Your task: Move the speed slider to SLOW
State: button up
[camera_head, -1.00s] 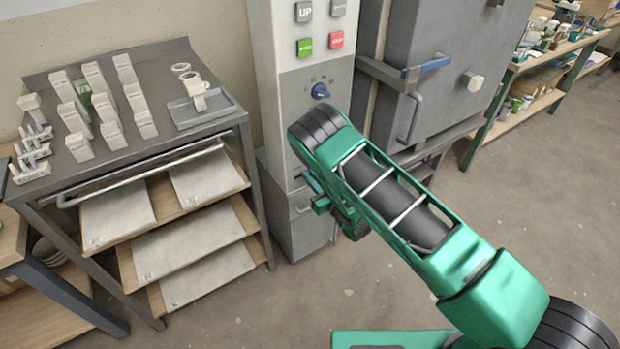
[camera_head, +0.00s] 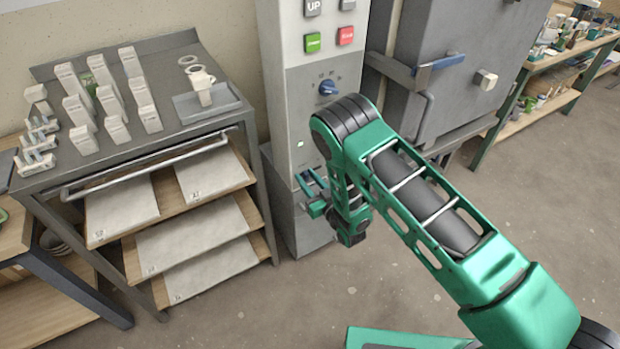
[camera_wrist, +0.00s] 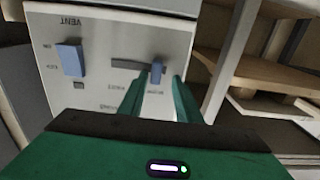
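The speed slider's small blue knob (camera_wrist: 157,70) shows in the wrist view, at the right end of a dark horizontal slot (camera_wrist: 130,65) in a pale panel. Lettering beside the slot is upside down and too small to read surely. My gripper (camera_wrist: 168,80) is open, its two green fingers pointing at the panel. The knob is just beyond the fingertips, closer to the left one; I cannot tell whether they touch. In the head view my gripper (camera_head: 312,188) is at the lower part of the grey control column (camera_head: 300,120), and the slider cannot be made out.
A blue switch (camera_wrist: 70,60) marked VENT is left of the slot in the wrist view. In the head view, a blue dial (camera_head: 327,88) and buttons are higher on the column. A rack with shelves (camera_head: 150,210) stands left, a grey kiln (camera_head: 450,60) right. Floor at right is clear.

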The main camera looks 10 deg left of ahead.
jog(key=shift+w+d, duration=0.1)
jog(key=shift+d, duration=0.1)
jog(key=v, duration=1)
jog(key=shift+s, duration=0.3)
jog(key=shift+w+d, duration=0.1)
jog(key=shift+d, duration=0.05)
